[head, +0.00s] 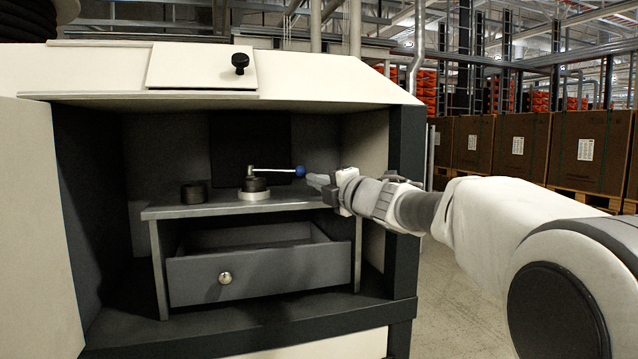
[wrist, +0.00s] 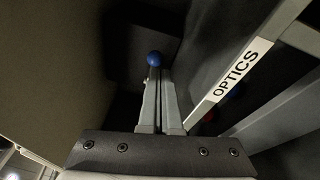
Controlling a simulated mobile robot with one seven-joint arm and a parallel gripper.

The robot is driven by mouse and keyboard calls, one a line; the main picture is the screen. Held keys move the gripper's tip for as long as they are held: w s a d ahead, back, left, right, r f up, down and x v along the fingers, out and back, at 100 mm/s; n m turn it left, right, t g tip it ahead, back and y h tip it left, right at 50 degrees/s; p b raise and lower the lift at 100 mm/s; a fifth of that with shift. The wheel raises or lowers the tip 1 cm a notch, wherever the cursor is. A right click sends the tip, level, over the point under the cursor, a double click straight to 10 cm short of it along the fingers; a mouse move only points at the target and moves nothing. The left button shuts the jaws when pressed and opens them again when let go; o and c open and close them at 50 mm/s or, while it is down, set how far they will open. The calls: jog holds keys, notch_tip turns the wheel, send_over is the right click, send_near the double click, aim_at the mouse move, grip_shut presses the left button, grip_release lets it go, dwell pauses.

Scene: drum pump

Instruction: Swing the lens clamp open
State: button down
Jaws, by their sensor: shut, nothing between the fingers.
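The lens clamp shows in the head view as a thin metal lever with a blue ball (head: 300,171) at its right end. The lever runs left to a dark round hub (head: 255,184) on a white ring, on top of a grey shelf (head: 300,199). My gripper (head: 313,180) is just right of the blue ball, shut and empty. In the wrist view the blue ball (wrist: 155,58) sits just beyond the tips of my shut fingers (wrist: 158,76). I cannot tell whether they touch. The hub is not clear in the wrist view.
The shelf stands inside a cabinet, with a partly open drawer (head: 258,272) below. The cabinet's right post (head: 405,160) is close to my arm. An OPTICS label (wrist: 243,70) shows in the wrist view.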

jog(key=shift+s+f, duration=0.15)
jog(key=shift+s, duration=0.1)
jog(key=d, duration=1)
jog(key=shift+f+b, duration=0.2)
jog(key=shift+b, duration=0.25)
jog(key=shift+d, duration=0.1)
